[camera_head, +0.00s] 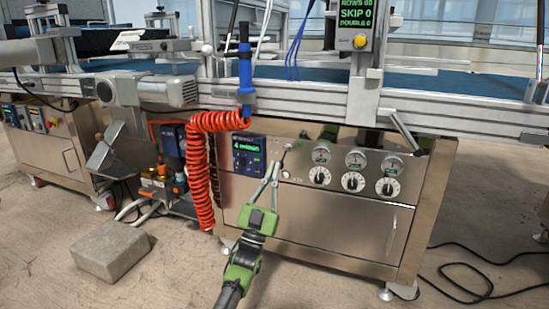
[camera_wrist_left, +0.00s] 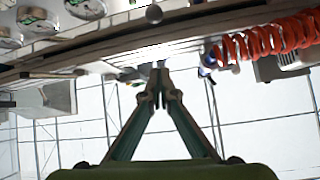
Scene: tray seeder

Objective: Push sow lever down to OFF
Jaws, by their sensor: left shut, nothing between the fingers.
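The sow lever (camera_head: 290,147) is a small thin lever on the steel control panel (camera_head: 300,134), between the blue display and the round dials. It slants up to the right in the head view. Its label is too small to read. My left gripper (camera_head: 274,166) is green with pale fingers, and points up at the panel just below and left of the lever. The fingers are shut and empty; their tips also show in the left wrist view (camera_wrist_left: 158,76). I cannot tell whether the tips touch the lever. My right gripper is not in view.
A blue display unit (camera_head: 249,155) sits left of the lever, and several dials (camera_head: 353,181) sit to its right. A coiled orange hose (camera_head: 200,165) hangs to the left. A concrete block (camera_head: 111,250) lies on the floor. A black cable (camera_head: 470,280) lies at right.

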